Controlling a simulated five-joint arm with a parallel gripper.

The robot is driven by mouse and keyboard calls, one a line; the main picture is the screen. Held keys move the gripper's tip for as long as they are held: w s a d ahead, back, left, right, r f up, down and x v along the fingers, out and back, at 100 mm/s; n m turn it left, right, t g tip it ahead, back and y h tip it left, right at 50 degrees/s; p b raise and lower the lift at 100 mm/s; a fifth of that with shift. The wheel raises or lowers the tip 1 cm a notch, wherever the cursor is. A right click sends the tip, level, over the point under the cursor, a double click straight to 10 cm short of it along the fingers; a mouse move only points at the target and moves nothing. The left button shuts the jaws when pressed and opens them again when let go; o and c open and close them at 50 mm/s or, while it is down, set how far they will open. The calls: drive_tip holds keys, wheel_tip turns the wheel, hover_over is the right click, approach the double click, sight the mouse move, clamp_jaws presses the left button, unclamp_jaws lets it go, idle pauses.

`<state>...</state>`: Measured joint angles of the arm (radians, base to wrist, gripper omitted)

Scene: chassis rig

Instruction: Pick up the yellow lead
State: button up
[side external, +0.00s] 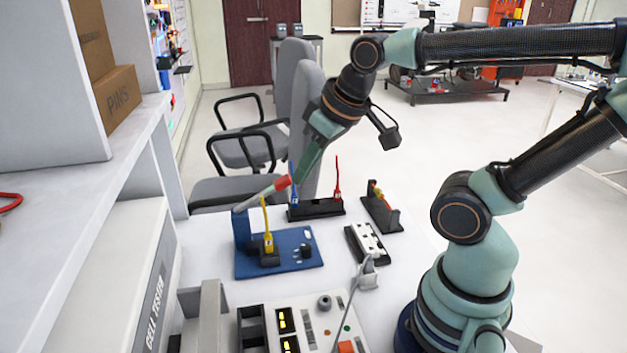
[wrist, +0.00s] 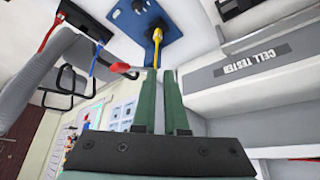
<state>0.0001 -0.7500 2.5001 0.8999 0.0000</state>
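The yellow lead (side external: 268,241) stands upright in a dark socket on the blue plate (side external: 304,262), its thin end pointing up. In the wrist view the yellow lead (wrist: 157,38) shows just beyond the fingertips, in line with the gap between them. My gripper (side external: 299,178) is up and to the right of the lead in the side view, apart from it.
A blue lead (side external: 294,190) and red lead (side external: 337,180) stand in a black holder (side external: 317,209) behind the plate. A grey rod (side external: 253,198) with a red end crosses near the yellow lead's top. A control panel (side external: 305,316) lies in front.

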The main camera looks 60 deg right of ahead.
drive_tip(key=o, duration=0.6)
drive_tip(key=shift+c, duration=0.2)
drive_tip(key=m+g, duration=0.6)
drive_tip(key=m, duration=2.1)
hover_over(268, 236)
wheel_tip(268, 236, down, 9)
drive_tip(key=shift+f, duration=5.7)
